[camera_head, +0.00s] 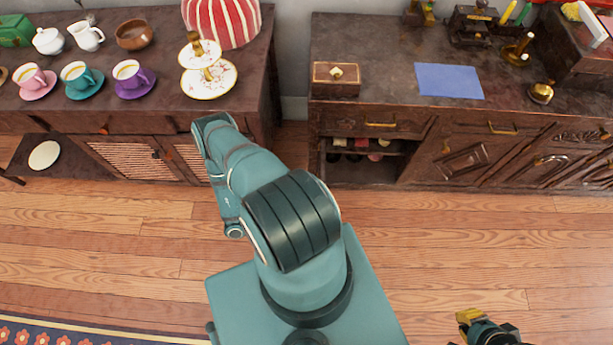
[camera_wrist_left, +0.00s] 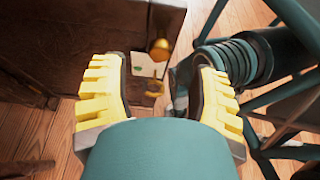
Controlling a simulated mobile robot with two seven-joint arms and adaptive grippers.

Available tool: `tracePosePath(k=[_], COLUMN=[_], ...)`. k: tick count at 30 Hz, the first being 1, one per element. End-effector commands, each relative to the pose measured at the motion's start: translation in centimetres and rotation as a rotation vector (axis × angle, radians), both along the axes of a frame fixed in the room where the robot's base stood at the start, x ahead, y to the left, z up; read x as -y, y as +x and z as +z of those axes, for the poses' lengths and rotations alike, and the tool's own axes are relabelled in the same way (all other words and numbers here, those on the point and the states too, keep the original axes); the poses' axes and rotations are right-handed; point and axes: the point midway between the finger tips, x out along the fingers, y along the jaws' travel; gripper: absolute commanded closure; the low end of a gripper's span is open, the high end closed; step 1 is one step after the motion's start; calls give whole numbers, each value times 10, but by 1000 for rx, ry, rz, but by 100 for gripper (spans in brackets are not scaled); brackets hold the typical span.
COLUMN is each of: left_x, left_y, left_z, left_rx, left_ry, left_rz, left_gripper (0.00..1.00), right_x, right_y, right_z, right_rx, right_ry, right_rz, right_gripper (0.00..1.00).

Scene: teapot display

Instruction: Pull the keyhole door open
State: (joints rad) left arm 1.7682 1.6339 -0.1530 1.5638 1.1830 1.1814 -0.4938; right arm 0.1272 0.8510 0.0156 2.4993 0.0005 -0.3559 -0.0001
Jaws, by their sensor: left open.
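The right-hand dark wooden cabinet has carved doors: one carved door (camera_head: 462,158) beside an open compartment, and another carved door (camera_head: 550,160) with brass fittings further right. I cannot make out which one carries a keyhole. My left gripper (camera_wrist_left: 160,92) is open in the left wrist view, with its yellow fingers apart. Beyond them, a brass knob (camera_wrist_left: 160,48) shows by dark wood; nothing is visibly held. In the head view the left gripper is hidden behind its arm. My right gripper (camera_head: 488,328) is low at the bottom edge, over the floor, away from the cabinet; its jaw gap is unclear.
A left cabinet (camera_head: 240,100) bears cups, jugs and a tiered plate stand (camera_head: 208,78). A wooden box (camera_head: 336,78) and blue cloth (camera_head: 448,81) lie on the right cabinet's top. The open compartment (camera_head: 365,170) holds small items. The wooden floor (camera_head: 450,235) in front is clear.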

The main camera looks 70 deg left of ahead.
Motion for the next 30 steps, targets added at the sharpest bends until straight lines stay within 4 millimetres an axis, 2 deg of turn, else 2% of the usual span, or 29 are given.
tracePosePath(k=[6,12,30], left_x=[-15,-21,-22], left_y=[-33,-47,-48], left_z=[15,21,22], left_rx=[0,0,1], left_ry=[3,1,0], left_rz=[1,0,0], left_gripper=[39,39,39], right_x=[0,0,0], right_y=[0,0,0], right_z=[0,0,0], right_rx=[0,0,0], right_ry=[0,0,0], right_rz=[0,0,0], right_gripper=[100,100,100])
